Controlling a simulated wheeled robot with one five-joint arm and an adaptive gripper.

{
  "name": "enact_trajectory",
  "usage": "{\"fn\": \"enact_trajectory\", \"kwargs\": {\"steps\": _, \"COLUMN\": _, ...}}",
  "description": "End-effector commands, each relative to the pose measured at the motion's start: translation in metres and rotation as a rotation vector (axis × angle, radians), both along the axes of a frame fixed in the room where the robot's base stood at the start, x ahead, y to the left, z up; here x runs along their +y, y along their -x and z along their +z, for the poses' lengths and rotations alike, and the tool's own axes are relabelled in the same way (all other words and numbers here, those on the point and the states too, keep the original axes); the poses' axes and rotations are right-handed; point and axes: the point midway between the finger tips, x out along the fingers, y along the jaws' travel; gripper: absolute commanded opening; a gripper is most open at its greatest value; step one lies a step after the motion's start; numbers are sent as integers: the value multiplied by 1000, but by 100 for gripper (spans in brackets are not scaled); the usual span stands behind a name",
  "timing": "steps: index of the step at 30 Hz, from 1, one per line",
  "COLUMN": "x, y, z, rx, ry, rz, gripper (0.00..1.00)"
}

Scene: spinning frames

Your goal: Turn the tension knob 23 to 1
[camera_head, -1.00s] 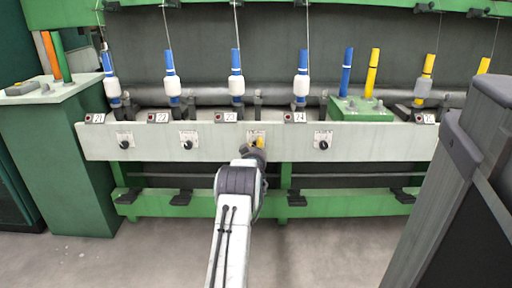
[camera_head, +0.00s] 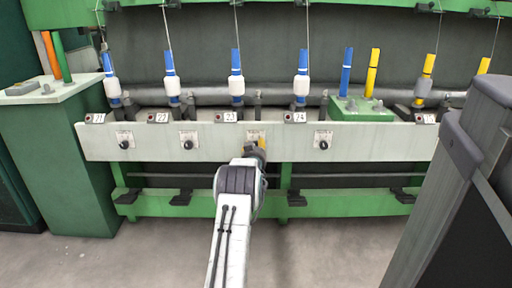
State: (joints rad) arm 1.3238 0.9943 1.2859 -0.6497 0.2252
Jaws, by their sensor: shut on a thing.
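The number plate 23 (camera_head: 229,117) sits on the pale rail below a blue bobbin with white yarn (camera_head: 236,82). My gripper (camera_head: 256,149) is at the rail's front face, below and to the right of plate 23, where the tension knob's dial plate (camera_head: 253,134) shows only in part. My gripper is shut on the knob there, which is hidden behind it. A bit of yellow, perhaps part of the gripper, shows at its tip. The knob's setting cannot be read.
Black knobs of 21 (camera_head: 124,145), 22 (camera_head: 188,145) and 24 (camera_head: 323,145) sit along the rail (camera_head: 285,147). A green cabinet (camera_head: 65,165) stands at left, a dark grey post (camera_head: 455,190) at right. Black pedals line the lower green beam (camera_head: 335,205).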

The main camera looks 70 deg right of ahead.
Motion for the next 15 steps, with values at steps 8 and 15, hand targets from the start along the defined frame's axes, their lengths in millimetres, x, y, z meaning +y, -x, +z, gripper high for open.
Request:
{"fn": "enact_trajectory", "kwargs": {"steps": 8, "x": 0, "y": -1, "z": -1, "rx": 2, "ry": -2, "rz": 2, "gripper": 48}}
{"fn": "enact_trajectory", "kwargs": {"steps": 15, "x": 0, "y": -1, "z": -1, "rx": 2, "ry": 0, "rz": 1, "gripper": 56}}
